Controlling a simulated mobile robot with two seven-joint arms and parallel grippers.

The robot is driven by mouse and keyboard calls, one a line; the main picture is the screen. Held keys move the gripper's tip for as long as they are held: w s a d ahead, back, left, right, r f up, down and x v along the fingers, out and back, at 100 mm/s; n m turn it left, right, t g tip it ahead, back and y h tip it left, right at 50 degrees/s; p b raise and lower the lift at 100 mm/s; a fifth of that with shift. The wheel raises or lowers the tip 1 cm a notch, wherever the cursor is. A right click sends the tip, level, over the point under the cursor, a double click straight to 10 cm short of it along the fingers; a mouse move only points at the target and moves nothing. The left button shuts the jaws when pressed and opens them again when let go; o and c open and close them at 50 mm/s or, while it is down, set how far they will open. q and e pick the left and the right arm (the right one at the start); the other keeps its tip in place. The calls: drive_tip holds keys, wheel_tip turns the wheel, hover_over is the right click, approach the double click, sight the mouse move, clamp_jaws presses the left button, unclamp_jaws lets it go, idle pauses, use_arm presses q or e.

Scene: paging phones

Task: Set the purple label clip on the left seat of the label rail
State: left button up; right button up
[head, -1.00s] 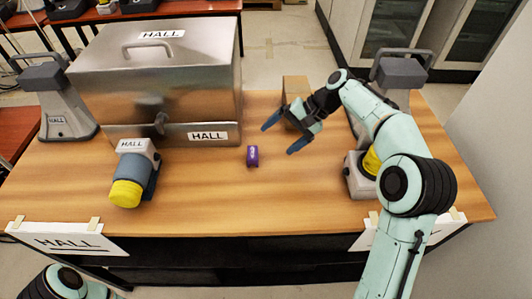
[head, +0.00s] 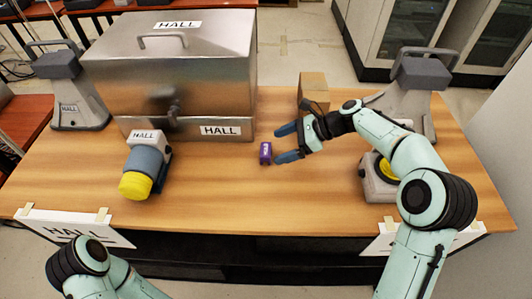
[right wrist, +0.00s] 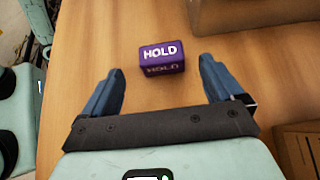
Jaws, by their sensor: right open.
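The purple label clip (head: 265,153) lies on the wooden table right of the middle. In the right wrist view the purple clip (right wrist: 162,57) shows the word HOLD and sits just ahead of the gap between the fingertips. My right gripper (head: 279,145) is open, with its blue fingers pointing left at the clip. In the right wrist view the gripper (right wrist: 161,70) holds nothing. My left arm shows at the bottom left, but its gripper is out of view. I cannot make out a label rail or its left seat for certain.
A large steel box (head: 180,70) with HALL signs stands at the back left. A grey device with a yellow end (head: 146,165) is in front of it. A cardboard box (head: 313,90) stands behind my right gripper. The front middle of the table (head: 240,205) is clear.

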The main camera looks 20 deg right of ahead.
sight(267, 150)
drive_tip(key=x, duration=0.6)
drive_tip(key=shift+w+r, duration=0.1)
drive_tip(key=shift+r, duration=0.1)
drive_tip(key=c, duration=1.1)
drive_tip(key=shift+r, duration=0.15)
